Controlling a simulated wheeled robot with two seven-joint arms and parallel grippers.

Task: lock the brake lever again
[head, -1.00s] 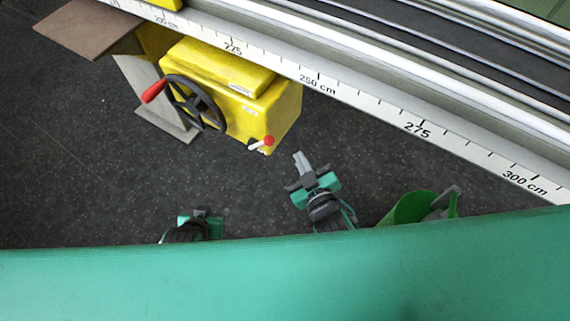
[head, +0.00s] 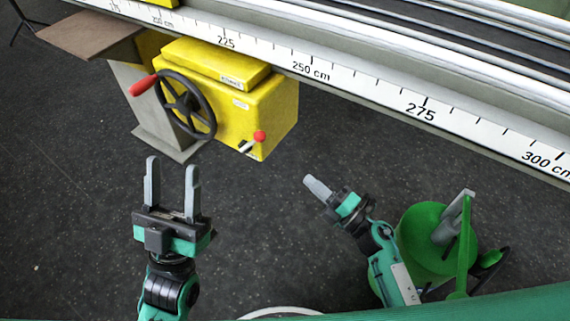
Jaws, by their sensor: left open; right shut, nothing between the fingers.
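The brake lever (head: 260,137) is a short light rod with a red knob. It sits on the front of the yellow box (head: 270,105), with its knob up and to the right. My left gripper (head: 172,168) is open and empty, its two grey fingers pointing up the picture. It is below and left of the lever, apart from it, under the handwheel. My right gripper (head: 314,185) is shut and empty. It is below and right of the lever, pointing up-left, and touches nothing.
The scaled rail (head: 365,90) runs across above. A green bucket (head: 413,222) with tools is at lower right, beside my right arm. Dark floor below the box is clear.

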